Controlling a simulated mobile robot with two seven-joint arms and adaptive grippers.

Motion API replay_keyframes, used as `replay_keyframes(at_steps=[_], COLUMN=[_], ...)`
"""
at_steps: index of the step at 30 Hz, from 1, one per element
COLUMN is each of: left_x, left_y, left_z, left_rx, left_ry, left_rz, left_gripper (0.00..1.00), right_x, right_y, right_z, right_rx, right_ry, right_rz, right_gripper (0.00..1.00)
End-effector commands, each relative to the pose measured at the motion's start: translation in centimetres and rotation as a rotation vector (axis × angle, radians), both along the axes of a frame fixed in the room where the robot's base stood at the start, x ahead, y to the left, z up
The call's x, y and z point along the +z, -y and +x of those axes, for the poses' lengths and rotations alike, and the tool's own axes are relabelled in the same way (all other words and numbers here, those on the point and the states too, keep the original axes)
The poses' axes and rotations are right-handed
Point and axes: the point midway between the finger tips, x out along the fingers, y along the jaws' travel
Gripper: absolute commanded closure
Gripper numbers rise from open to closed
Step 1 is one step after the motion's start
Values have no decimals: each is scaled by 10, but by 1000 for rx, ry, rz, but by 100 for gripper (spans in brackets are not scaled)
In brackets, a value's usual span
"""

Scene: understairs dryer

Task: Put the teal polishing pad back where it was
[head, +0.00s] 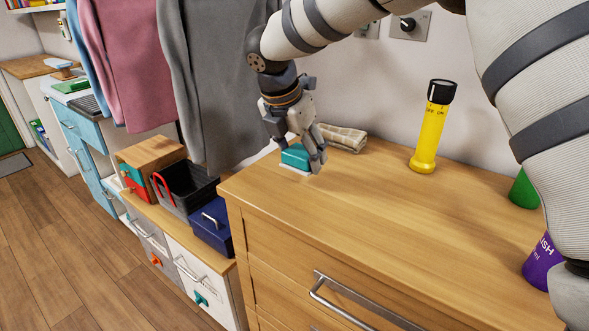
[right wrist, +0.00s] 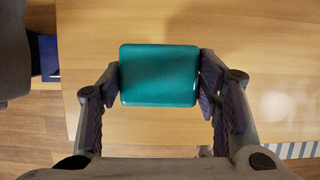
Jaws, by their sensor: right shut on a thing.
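The teal polishing pad (head: 296,156) is at the far left end of the wooden dresser top, with a whitish edge showing below it. My right gripper (head: 305,160) comes down over it from above and is shut on it. In the right wrist view the teal pad (right wrist: 160,75) sits between the two fingers of the right gripper (right wrist: 160,85), one at each side. Whether the pad touches the dresser top or is just above it I cannot tell. My left gripper is not in view.
A folded checked cloth (head: 343,137) lies just behind the pad. A yellow flashlight (head: 432,128) stands further right, with a green item (head: 524,190) and a purple container (head: 541,262) at the right edge. The dresser top's (head: 370,205) front middle is clear. Clothes hang behind on the left.

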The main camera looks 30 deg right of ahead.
Motion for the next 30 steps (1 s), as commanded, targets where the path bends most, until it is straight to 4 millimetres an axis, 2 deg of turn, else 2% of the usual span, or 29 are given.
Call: replay_keyframes(at_steps=[6,10,20,21,23,24,30], left_x=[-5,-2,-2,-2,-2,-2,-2], left_y=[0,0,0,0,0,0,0], left_z=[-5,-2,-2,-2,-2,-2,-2], left_rx=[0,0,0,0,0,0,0], left_ry=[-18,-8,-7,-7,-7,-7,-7], left_rz=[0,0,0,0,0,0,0], left_gripper=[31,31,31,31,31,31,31], right_x=[-20,-41,-45,-46,-46,-46,-46], right_y=[8,7,7,7,7,7,7], right_z=[14,12,12,12,12,12,12], right_rx=[-1,1,0,1,1,0,0], right_ry=[1,5,7,8,8,7,7], right_rz=[1,0,-1,-1,-1,-1,0], right_gripper=[69,69,69,40,27,22,22])
